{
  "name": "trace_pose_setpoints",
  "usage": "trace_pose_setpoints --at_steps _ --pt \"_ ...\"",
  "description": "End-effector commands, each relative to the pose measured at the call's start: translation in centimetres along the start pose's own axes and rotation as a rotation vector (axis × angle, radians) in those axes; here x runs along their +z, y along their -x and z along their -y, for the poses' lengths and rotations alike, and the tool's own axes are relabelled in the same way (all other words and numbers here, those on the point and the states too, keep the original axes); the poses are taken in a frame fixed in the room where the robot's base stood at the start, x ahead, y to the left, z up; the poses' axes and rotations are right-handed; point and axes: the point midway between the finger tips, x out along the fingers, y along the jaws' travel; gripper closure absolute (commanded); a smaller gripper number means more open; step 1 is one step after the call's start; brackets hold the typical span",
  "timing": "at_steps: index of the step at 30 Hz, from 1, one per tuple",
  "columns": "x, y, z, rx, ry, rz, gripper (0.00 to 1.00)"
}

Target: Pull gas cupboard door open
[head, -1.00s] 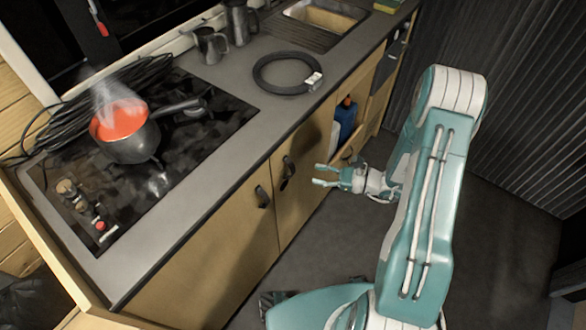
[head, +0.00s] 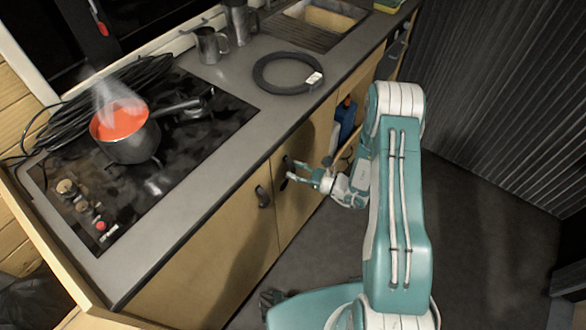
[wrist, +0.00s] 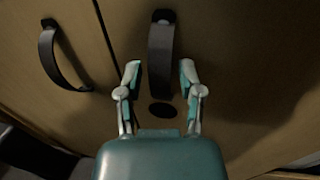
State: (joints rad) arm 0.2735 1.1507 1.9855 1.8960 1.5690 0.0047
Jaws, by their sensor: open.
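Two closed wooden doors stand side by side under the counter. The right door (head: 297,212) has a dark curved handle (wrist: 160,50) and a dark oval spot (wrist: 163,110) below it. The left door (head: 222,250) has its own dark handle (head: 263,197), which also shows at the upper left of the wrist view (wrist: 52,55). Neither door shows a label. My gripper (head: 291,171) is open in front of the right door. In the wrist view its fingers (wrist: 160,73) stand on either side of the right handle, with a gap on each side. Finger depth along the handle is unclear.
A steaming pot (head: 128,143) with red contents sits on the dark hob (head: 90,185). A coiled black hose (head: 287,88) lies on the counter (head: 215,125). A blue bottle (head: 346,118) stands in an open bay. The floor (head: 480,240) right of my arm is clear.

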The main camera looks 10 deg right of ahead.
Motion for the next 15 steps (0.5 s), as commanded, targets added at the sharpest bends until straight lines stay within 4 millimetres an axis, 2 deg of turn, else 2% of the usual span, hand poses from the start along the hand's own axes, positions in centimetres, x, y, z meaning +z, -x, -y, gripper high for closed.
trace_pose_setpoints --at_steps 3,11,12,15 --pt "0.00 -0.79 -0.04 0.001 0.000 0.000 0.52" --pt "0.00 -0.93 -0.03 0.000 0.000 0.000 0.52" --pt "0.01 -0.93 -0.02 0.000 0.000 0.000 0.61" --pt "0.01 -0.92 -0.02 0.000 0.000 0.000 1.00"
